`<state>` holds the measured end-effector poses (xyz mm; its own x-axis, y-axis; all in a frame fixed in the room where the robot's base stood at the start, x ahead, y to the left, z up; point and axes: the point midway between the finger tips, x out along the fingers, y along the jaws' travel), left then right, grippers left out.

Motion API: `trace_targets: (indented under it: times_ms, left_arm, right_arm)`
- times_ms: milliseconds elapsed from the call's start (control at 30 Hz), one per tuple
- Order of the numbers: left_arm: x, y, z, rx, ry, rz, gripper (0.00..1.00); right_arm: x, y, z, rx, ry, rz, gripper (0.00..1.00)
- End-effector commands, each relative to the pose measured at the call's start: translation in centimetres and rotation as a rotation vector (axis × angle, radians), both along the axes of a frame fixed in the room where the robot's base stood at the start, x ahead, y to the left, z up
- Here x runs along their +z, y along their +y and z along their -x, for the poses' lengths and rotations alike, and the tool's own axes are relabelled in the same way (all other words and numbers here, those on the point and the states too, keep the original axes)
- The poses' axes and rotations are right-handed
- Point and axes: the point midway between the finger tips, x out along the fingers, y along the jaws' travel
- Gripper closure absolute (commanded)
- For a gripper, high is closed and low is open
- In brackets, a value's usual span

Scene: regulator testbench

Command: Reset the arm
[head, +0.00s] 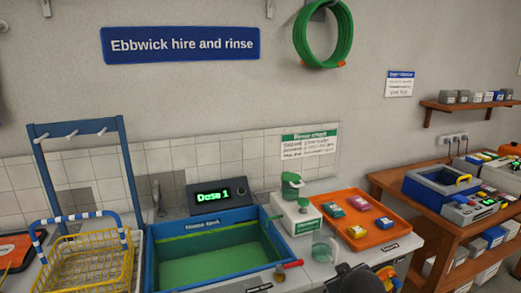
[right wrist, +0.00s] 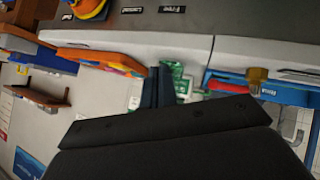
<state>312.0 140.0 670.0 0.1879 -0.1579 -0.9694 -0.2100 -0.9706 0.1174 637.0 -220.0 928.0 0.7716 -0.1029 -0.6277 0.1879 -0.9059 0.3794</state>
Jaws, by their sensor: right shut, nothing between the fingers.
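My right gripper (right wrist: 158,86) shows in the right wrist view with its two dark fingers together and nothing between them. In the head view a dark part of my right arm (head: 362,280) shows at the bottom edge, in front of the counter and right of the sink. Its fingertips cannot be made out there. In the wrist view the gripper points towards the counter, with the green and white dispenser partly behind the fingers. My left gripper is in neither view.
A blue sink (head: 165,235) holds green liquid; a red-handled brass valve (head: 283,272) is at its front. The dispenser (head: 297,214), a clear jug (head: 325,250) and an orange tray (head: 398,226) stand right. A yellow basket (head: 85,272) is left.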

Motion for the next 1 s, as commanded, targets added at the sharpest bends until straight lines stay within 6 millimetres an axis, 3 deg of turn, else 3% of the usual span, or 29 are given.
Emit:
trace_targets:
  times_ms: [100,400,800,1000]
  left_arm:
    - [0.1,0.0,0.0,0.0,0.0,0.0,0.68]
    - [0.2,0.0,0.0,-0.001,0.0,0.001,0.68]
    - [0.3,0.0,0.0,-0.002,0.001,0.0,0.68]
    - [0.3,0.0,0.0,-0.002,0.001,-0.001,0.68]
  right_arm:
    - [-4.0,2.0,3.4,0.03,0.098,-0.08,1.0]
    - [-11.8,4.9,11.6,0.034,0.281,-0.222,1.0]
    - [-21.0,7.2,23.9,-0.038,0.534,-0.33,1.0]
    - [-24.0,8.0,29.6,-0.064,0.643,-0.355,1.0]
